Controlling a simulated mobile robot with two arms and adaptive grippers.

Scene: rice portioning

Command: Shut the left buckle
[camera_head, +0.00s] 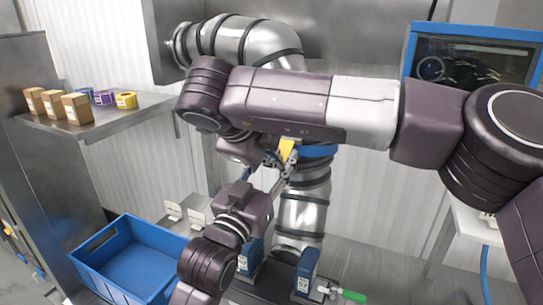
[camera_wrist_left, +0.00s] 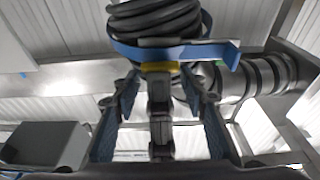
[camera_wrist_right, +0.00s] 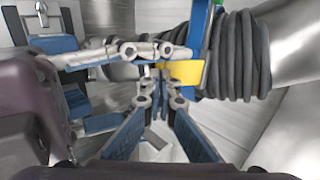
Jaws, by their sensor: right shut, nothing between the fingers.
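A yellow buckle part (camera_head: 287,150) sits on a blue strap (camera_head: 318,151) around the pipe's sleeve in the head view. In the left wrist view the yellow part (camera_wrist_left: 160,67) is under the blue strap (camera_wrist_left: 175,50), with a grey metal piece (camera_wrist_left: 160,115) hanging below it. My left gripper (camera_wrist_left: 160,85) is open, its blue-padded fingers on either side of that piece. My right gripper (camera_wrist_right: 160,88) is shut and empty, its tips left of and just below the yellow part (camera_wrist_right: 181,72) in the right wrist view. I cannot tell whether the tips touch the buckle.
A blue crate (camera_head: 130,262) stands at lower left. A green handle (camera_head: 350,295) is at the bottom. A blue-framed window (camera_head: 472,60) is upper right. My right arm crosses in front of the pipe.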

